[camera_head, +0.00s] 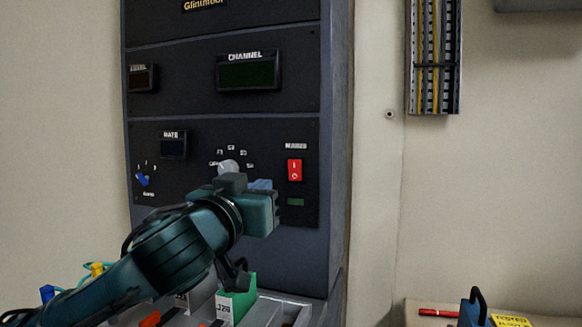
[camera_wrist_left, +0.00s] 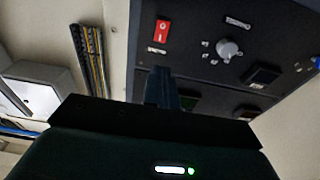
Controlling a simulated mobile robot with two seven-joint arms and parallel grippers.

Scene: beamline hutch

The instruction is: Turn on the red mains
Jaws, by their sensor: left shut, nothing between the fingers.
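The red mains rocker switch (camera_head: 294,170) sits on the lower dark panel of the instrument rack, under a small white label. It also shows in the left wrist view (camera_wrist_left: 161,31), near the top. A small dark green window (camera_head: 295,202) lies below it in the head view. My left gripper (camera_head: 262,184) is in front of the panel, left of and slightly below the switch in the picture, apart from it. Its fingers (camera_wrist_left: 163,88) are shut and empty. Which side of the rocker is pressed in is too small to tell. My right gripper is in neither view.
A round grey knob (camera_head: 228,167) is left of the switch, partly behind my gripper. A blue knob (camera_head: 142,180) is farther left. Displays (camera_head: 248,73) fill the panel above. Below stand a green block (camera_head: 236,302) and other bench items.

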